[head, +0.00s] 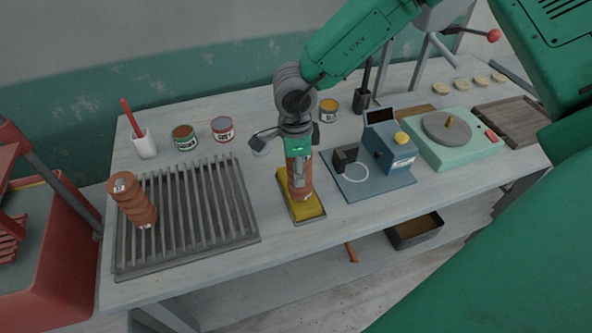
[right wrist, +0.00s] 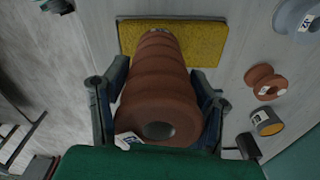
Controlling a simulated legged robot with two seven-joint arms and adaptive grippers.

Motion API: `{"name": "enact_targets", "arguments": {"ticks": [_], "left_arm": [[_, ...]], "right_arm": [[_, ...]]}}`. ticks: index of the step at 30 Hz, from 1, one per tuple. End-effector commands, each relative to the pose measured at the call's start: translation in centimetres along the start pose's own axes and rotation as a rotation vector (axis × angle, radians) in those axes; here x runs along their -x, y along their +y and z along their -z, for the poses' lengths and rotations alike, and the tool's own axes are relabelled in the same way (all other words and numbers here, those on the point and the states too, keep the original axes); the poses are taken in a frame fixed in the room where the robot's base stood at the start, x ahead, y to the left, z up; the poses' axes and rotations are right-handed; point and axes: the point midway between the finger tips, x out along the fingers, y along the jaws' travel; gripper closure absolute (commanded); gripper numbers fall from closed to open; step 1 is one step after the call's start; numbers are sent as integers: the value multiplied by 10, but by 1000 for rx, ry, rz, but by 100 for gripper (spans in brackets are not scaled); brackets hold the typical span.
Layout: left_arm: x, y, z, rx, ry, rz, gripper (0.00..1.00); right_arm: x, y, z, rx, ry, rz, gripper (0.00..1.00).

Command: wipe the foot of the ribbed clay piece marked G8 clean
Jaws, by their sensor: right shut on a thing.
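My right gripper (head: 299,142) is shut around the sides of a brown ribbed clay piece (head: 300,178), held upright. In the right wrist view, the gripper (right wrist: 157,95) has one finger on each side of the clay piece (right wrist: 158,80), and its round end with a hole faces the camera. The far end is over a yellow sponge (head: 311,213); I cannot tell if they touch. The sponge also shows in the right wrist view (right wrist: 207,45). The labels are too small to read, so G8 is not confirmed. My left gripper is not in view.
Another ribbed clay piece (head: 133,203) stands on the slatted rack (head: 240,236) at left. Several cans (head: 223,130) and a white cup (head: 145,147) stand behind. A blue-grey device (head: 385,150) is close on the right, then a pale green wheel (head: 463,152).

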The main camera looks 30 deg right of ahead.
Motion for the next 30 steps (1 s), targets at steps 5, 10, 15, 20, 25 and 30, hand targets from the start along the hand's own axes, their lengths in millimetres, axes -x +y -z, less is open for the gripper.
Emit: {"name": "enact_targets", "arguments": {"ticks": [5,10,15,20,25,30], "left_arm": [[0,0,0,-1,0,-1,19],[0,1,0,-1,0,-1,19],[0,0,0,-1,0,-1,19],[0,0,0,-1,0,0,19],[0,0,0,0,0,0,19],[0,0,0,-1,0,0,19]], "right_arm": [[0,-12,0,-4,-3,1,98],[1,-20,-6,-3,-2,3,98],[2,-28,-11,-2,3,4,98],[3,-37,-13,-1,2,5,98],[1,-48,-11,-3,-1,2,98],[0,-57,-11,-3,-2,2,98]]}}
